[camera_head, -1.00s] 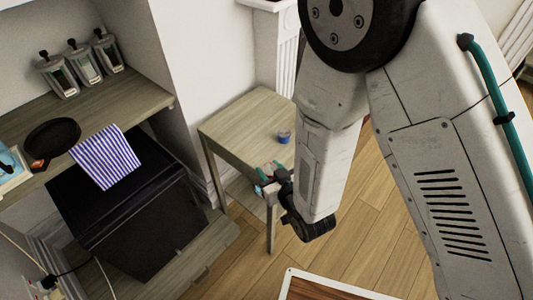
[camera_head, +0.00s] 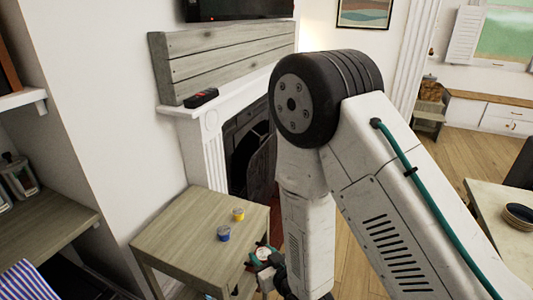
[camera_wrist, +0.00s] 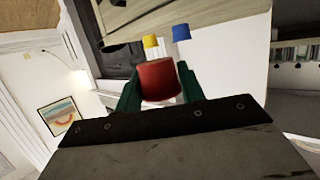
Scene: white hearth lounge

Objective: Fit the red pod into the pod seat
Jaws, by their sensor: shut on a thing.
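The red pod (camera_wrist: 158,80) sits between the green fingers of my gripper (camera_wrist: 159,86) in the wrist view, and the fingers are shut on it. In the head view my gripper (camera_head: 264,256) is beside the right edge of a small wooden table (camera_head: 180,232), with only a bit of red showing at the fingers. A blue pod (camera_head: 224,233) and a yellow pod (camera_head: 238,214) stand on that table. The wrist view also shows the blue pod (camera_wrist: 181,32) and the yellow pod (camera_wrist: 150,42). I cannot make out the pod seat in either current view.
A white fireplace (camera_head: 207,140) with a dark opening stands behind the small table. A wooden shelf (camera_head: 45,230) with a striped cloth (camera_head: 18,281) is at the left. Wood floor lies between.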

